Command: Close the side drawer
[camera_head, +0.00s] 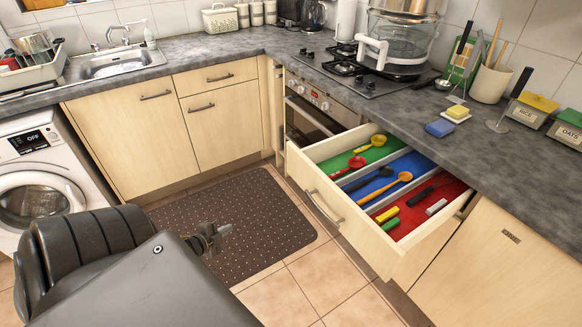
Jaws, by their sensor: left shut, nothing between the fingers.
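The side drawer (340,222) is pulled out from the right-hand counter, with a metal bar handle on its wooden front. Its inside has green, blue and red sections holding spoons and other small items. My left gripper (226,232) shows at lower left above the dark mat, shut and empty. It is apart from the drawer, to the left of its front. My right gripper is not in view.
A dark dotted mat (262,262) lies on the tiled floor. A washing machine (40,185) stands at left and an oven (312,118) sits behind the drawer. The countertop (480,155) above holds containers and sponges.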

